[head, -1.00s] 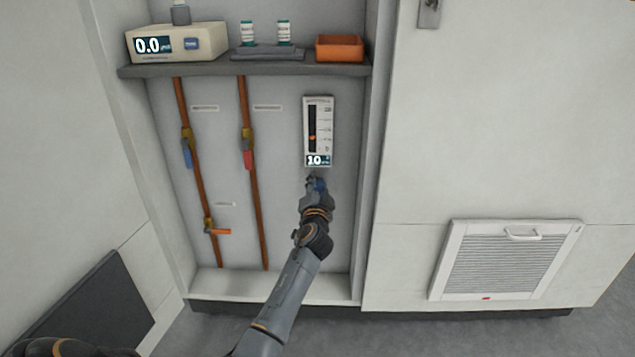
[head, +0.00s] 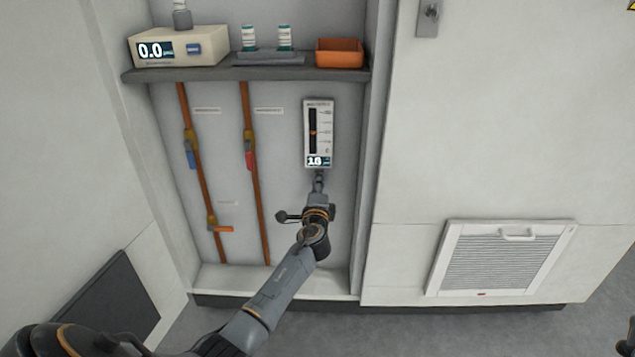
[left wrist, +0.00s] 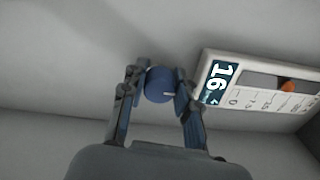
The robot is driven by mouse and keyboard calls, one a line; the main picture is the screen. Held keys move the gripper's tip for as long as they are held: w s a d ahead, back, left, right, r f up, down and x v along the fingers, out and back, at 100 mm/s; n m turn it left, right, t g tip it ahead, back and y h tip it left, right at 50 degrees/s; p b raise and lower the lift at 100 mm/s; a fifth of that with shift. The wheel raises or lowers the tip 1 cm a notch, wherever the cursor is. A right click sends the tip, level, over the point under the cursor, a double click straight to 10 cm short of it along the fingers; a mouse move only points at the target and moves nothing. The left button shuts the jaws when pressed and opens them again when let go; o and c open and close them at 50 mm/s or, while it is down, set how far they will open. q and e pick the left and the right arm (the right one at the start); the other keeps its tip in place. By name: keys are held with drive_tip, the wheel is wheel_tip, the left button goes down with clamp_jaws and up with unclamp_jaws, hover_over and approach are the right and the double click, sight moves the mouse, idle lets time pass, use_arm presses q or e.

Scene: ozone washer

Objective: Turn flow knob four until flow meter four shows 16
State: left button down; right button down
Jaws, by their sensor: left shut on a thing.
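The flow meter (head: 319,133) is a white upright panel on the cabinet's back wall, with a dark scale, an orange marker and a digital display. In the left wrist view the meter (left wrist: 262,84) is turned sideways and its display reads 16. The blue round flow knob (left wrist: 160,85) with a pale mark sits just below the meter. My left gripper (left wrist: 156,92) is shut on the knob, one finger on each side. In the head view my left gripper (head: 319,178) hides the knob.
Copper pipes with a blue-handled valve (head: 191,152), a red-handled valve (head: 250,152) and an orange handle (head: 221,229) run left of my arm. A shelf (head: 250,74) above holds a 0.0 display unit (head: 178,47), vials and an orange tray (head: 340,53).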

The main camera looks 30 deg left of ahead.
use_arm(q)
drive_tip(key=shift+r+m, duration=0.1)
drive_tip(key=shift+m, duration=0.5)
use_arm(e)
drive_tip(key=shift+w+a+f+g, duration=0.1)
drive_tip(key=shift+w+f+g, duration=0.6)
drive_tip(key=shift+w, duration=0.15)
use_arm(q)
drive_tip(key=c, duration=1)
unclamp_jaws()
use_arm(e)
drive_tip(key=shift+h, duration=0.4)
use_arm(q)
drive_tip(key=shift+s+d, duration=0.3)
drive_tip(key=shift+s, duration=0.1)
drive_tip(key=v, duration=1.1)
